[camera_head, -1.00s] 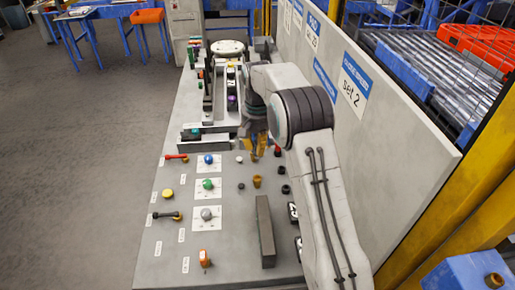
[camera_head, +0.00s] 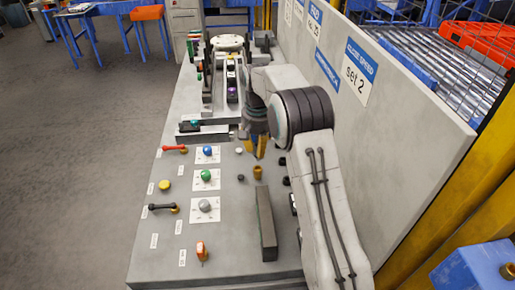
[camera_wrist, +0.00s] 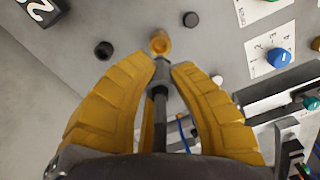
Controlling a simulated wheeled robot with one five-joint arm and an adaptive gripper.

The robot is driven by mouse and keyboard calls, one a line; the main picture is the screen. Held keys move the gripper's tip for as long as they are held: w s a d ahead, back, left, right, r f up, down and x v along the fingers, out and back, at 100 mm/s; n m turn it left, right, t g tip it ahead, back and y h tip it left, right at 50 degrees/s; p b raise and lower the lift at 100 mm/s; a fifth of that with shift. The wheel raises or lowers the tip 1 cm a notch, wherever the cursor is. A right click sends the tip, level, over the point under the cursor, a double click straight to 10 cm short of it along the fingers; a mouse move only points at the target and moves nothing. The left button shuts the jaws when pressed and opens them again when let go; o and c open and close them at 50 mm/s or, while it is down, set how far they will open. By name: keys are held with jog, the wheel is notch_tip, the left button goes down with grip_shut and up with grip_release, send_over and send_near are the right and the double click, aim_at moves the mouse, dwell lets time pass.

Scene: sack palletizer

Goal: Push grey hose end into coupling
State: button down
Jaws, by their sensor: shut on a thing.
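My gripper (camera_head: 257,148) points down over the grey bench top, above the brass coupling (camera_head: 258,172). In the wrist view my yellow fingers (camera_wrist: 162,72) are closed around the grey hose end (camera_wrist: 160,78). The hose runs back between the fingers towards the palm. The round, open brass coupling (camera_wrist: 160,43) lies just beyond the fingertips, and the hose tip lines up with its lower edge in the picture. I cannot tell whether the tip touches it. In the head view the hose end is hidden by the gripper.
Small black fittings (camera_wrist: 104,50) stand around the coupling. A dark grey block (camera_head: 266,225) lies in front of it. Blue, green and grey knobs (camera_head: 207,176) stand on white plates to the left. A tall grey panel (camera_head: 400,120) rises on the right.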

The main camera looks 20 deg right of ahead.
aim_at(257, 159)
jog(key=shift+f+b, duration=1.7)
jog(key=shift+f, duration=1.05)
dwell(1.1)
jog(key=shift+s+f, duration=0.2)
jog(key=shift+f, duration=0.3)
dwell(2.1)
jog(key=c, duration=1.4)
grip_release()
jog(key=o, duration=0.5)
jog(key=shift+w+r, duration=0.15)
jog(key=shift+w, duration=0.05)
